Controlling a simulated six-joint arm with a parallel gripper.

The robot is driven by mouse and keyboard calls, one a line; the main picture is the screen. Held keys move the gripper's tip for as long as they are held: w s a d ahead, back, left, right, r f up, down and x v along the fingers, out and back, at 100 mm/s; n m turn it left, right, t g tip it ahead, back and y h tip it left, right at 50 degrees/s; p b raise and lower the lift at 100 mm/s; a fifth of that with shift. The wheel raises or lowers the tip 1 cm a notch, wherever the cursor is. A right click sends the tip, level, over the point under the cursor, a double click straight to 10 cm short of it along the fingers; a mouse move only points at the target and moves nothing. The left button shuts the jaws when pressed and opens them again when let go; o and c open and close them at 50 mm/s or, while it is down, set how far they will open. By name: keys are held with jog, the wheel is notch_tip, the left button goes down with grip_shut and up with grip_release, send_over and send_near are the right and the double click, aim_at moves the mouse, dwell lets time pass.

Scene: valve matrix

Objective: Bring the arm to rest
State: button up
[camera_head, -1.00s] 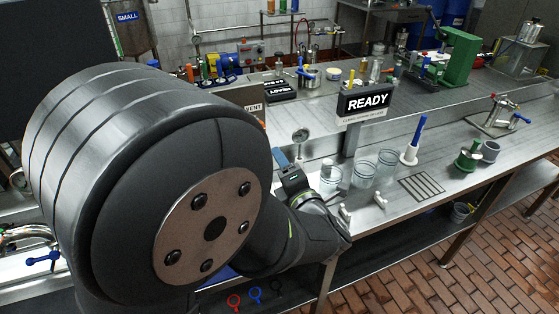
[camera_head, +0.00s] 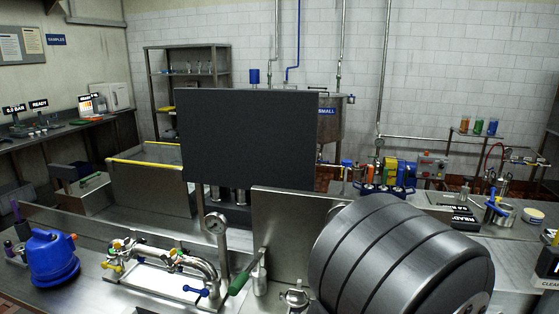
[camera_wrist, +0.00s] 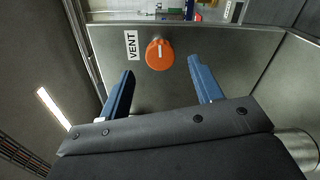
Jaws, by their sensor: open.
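My gripper (camera_wrist: 160,90) shows in the wrist view as two blue fingers spread apart with nothing between them. Beyond the fingertips is an orange round knob (camera_wrist: 159,54) with a white line on it, on a grey metal panel beside a VENT label (camera_wrist: 132,45). The fingers appear apart from the knob. In the head view a dark ribbed part of my arm fills the lower right, and my gripper is out of that view.
Piping with small valves (camera_head: 165,262) and a blue vessel (camera_head: 52,257) stand on the left bench. A pressure gauge (camera_head: 215,223), a green-handled lever (camera_head: 241,283) and a large dark panel (camera_head: 246,137) are near the middle. A tiled wall is behind.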

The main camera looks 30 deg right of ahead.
jog(key=x, duration=0.6)
jog(key=shift+w+d, duration=0.25)
jog(key=shift+s+a, duration=0.1)
